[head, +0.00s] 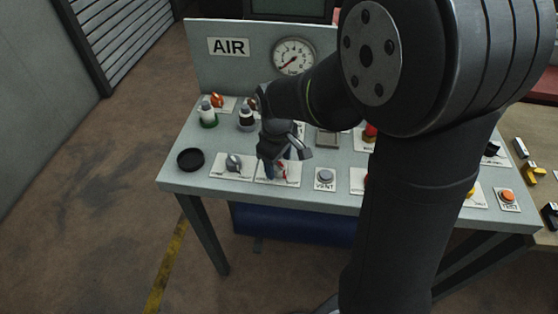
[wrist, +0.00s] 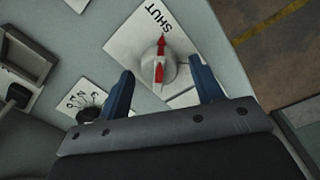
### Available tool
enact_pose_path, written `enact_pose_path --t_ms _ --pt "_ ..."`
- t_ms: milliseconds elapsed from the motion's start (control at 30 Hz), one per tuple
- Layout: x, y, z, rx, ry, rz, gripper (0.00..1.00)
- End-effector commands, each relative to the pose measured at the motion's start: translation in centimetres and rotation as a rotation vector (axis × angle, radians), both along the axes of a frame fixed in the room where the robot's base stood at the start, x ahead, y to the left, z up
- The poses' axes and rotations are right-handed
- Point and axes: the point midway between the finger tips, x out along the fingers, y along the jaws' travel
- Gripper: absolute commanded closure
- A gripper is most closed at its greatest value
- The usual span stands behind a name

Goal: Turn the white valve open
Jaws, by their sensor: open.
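The white valve (wrist: 150,75) is a round white knob with a red pointer, on a white plate (wrist: 122,42) lettered SHUT. The pointer's tip is turned toward the word SHUT. My gripper (wrist: 162,73) is open, with one blue finger to each side of the knob and gaps between them and it. In the head view my gripper (head: 276,168) is over the valve's plate (head: 284,182); only a bit of red shows there, and the knob is mostly hidden.
A grey knob (head: 233,162) on its plate is just left, and a VENT button (head: 325,176) just right. A black round dish (head: 190,159) lies at the bench's left end. Bottles stand behind, and a gauge (head: 294,56) is on the AIR panel.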

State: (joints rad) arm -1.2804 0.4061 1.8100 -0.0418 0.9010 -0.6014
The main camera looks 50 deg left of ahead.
Motion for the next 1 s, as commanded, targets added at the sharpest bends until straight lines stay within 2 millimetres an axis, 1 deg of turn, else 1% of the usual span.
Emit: enact_pose_path --t_ms 100,333,467,500,567,833,1000 --pt "0.02 -0.03 -0.41 -0.001 0.0 0.0 0.4" --pt "0.02 0.0 -0.42 0.0 0.0 0.0 0.4" --pt "0.02 0.01 -0.4 0.0 0.0 0.0 0.66" --pt "0.02 0.01 -0.4 0.0 0.0 0.0 0.73" --pt "0.02 0.01 -0.4 0.0 0.0 0.0 0.85" --pt "0.02 0.02 -0.38 0.0 0.0 -0.021 0.85" --pt "0.02 0.04 -0.38 0.0 0.0 -0.088 0.85"
